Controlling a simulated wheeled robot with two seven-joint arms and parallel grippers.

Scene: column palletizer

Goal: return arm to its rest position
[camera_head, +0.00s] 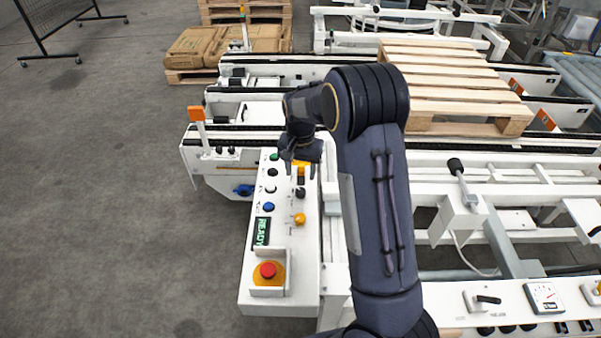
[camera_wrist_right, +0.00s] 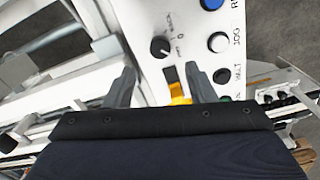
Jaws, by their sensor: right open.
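My right arm reaches forward over the conveyor in the head view, and my right gripper (camera_head: 301,170) hangs over the far end of the white control panel (camera_head: 262,300). In the right wrist view the two fingers of the gripper (camera_wrist_right: 160,85) stand apart. A yellow-orange part of the panel (camera_wrist_right: 178,92) shows between them; I cannot tell whether the fingers touch it. Nothing is seen held. A black selector knob (camera_wrist_right: 160,47) lies just beyond the fingers. My left gripper is not in view.
The panel has a red emergency button (camera_head: 268,270), a green READY display (camera_head: 262,232), a yellow knob (camera_head: 299,219) and several push buttons. A wooden pallet (camera_head: 450,85) sits on the conveyor to the right.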

